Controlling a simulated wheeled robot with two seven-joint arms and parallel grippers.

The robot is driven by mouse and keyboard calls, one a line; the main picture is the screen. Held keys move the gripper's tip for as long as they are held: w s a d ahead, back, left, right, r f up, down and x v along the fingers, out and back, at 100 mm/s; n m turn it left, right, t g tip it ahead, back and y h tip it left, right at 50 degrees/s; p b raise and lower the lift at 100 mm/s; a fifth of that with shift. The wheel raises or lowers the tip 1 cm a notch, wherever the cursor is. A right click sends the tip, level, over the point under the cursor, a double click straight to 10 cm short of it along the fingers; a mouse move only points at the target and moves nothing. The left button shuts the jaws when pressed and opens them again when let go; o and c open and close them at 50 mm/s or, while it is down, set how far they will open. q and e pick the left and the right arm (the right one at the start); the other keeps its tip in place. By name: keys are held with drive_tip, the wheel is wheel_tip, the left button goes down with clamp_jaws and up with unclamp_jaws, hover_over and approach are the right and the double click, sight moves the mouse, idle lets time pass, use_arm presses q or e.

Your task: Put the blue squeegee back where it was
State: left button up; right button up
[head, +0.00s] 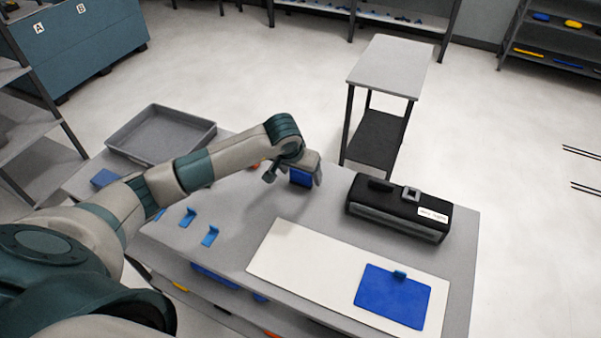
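My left gripper (309,178) reaches over the back middle of the table. A blue flat-sided piece, which looks like the blue squeegee (299,178), is between its fingers. The gripper appears shut on it, and the hand hides its upper part. Whether its lower edge touches the table is hard to tell. My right gripper is out of view.
A white board (290,262) bears a blue sheet (378,298) with a small blue clip-like piece (400,275). A black case (398,212) stands behind. Small blue pieces (210,236) lie left of the board. A grey tray (130,152) sits back left.

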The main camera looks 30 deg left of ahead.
use_arm(q)
drive_tip(key=shift+r, duration=0.25)
drive_tip(key=shift+s+r, duration=0.1)
drive_tip(key=shift+r, duration=0.2)
drive_tip(key=b+v, duration=0.3)
drive_tip(key=v, duration=0.8)
